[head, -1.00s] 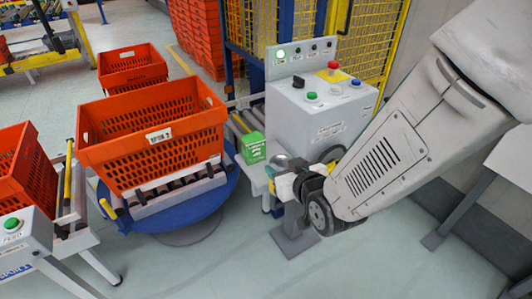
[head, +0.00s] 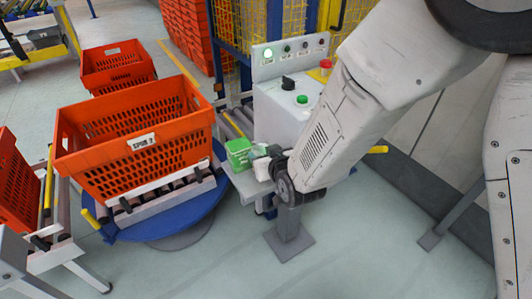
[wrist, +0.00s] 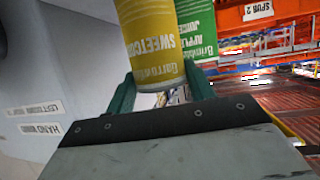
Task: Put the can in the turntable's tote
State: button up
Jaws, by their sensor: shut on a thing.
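The yellow sweetcorn can (wrist: 148,40) stands between the green fingers of my gripper (wrist: 160,88) in the wrist view, and the gripper is shut on it. The can's upper end is cut off by the frame. In the head view my gripper (head: 264,162) is beside the control box, right of the turntable; the can is hardly distinguishable there. The orange tote (head: 140,165), labelled SPUR 2, sits on rollers on the blue turntable (head: 165,228), left of my gripper. Its floor is mostly hidden from the head view.
A green apple juice carton (head: 238,153) stands close to my gripper; it is behind the can in the wrist view (wrist: 198,30). The grey control box (head: 283,112) with buttons is behind my arm. Another orange tote (head: 18,170) stands at the left, one more behind (head: 117,72).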

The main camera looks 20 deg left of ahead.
jog(key=shift+s+a+f, duration=0.1)
jog(key=shift+s+a, duration=0.05)
jog(key=shift+a, duration=0.1)
jog(key=shift+f, duration=0.1)
jog(key=o, duration=1.2)
